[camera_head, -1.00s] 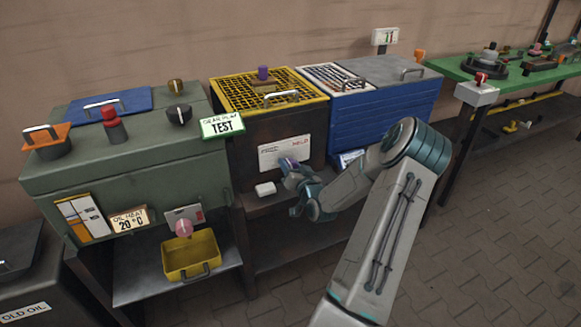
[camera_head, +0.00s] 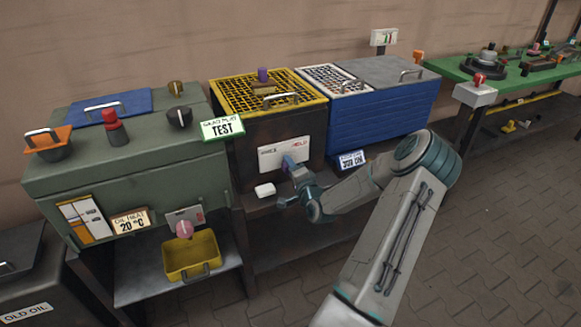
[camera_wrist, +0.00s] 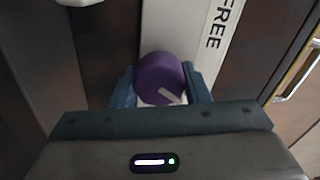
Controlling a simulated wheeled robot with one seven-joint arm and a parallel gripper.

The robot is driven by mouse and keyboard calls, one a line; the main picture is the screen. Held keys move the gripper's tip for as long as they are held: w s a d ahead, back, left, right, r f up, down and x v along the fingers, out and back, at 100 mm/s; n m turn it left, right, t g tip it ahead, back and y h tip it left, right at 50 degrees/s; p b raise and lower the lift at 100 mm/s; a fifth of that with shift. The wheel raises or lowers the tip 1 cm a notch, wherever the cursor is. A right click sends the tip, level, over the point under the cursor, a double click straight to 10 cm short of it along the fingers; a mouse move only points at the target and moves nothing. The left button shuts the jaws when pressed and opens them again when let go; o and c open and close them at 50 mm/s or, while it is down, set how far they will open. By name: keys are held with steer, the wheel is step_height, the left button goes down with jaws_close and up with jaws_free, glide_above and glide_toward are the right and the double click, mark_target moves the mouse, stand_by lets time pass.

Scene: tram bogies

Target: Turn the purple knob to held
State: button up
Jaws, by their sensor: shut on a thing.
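The purple knob (camera_wrist: 158,76) sits on a pale plate (camera_head: 270,153) on the front of the dark box with the yellow grate. The plate reads FREE at its left and HELD in red at its right. My gripper (camera_wrist: 160,86) is shut on the knob, one blue finger on each side of it, as the wrist view shows. The knob's white mark points to the lower right there, away from the word FREE (camera_wrist: 222,25). In the head view my gripper (camera_head: 290,163) reaches the plate and mostly hides the knob. HELD is not seen in the wrist view.
A white block (camera_head: 265,190) lies on the ledge below the plate. A JOB card (camera_head: 351,160) stands right of my gripper. A green-grey cabinet (camera_head: 60,180) stands left, a blue box (camera_head: 385,115) right. Paved floor at the right is open.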

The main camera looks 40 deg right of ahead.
steer(key=shift+m, duration=0.7)
steer(key=o, duration=1)
steer(key=shift+s, duration=0.1)
steer(key=v, duration=1.3)
steer(key=shift+s+f+p, duration=0.1)
steer(key=shift+s+p, duration=0.25)
steer(key=shift+p, duration=0.05)
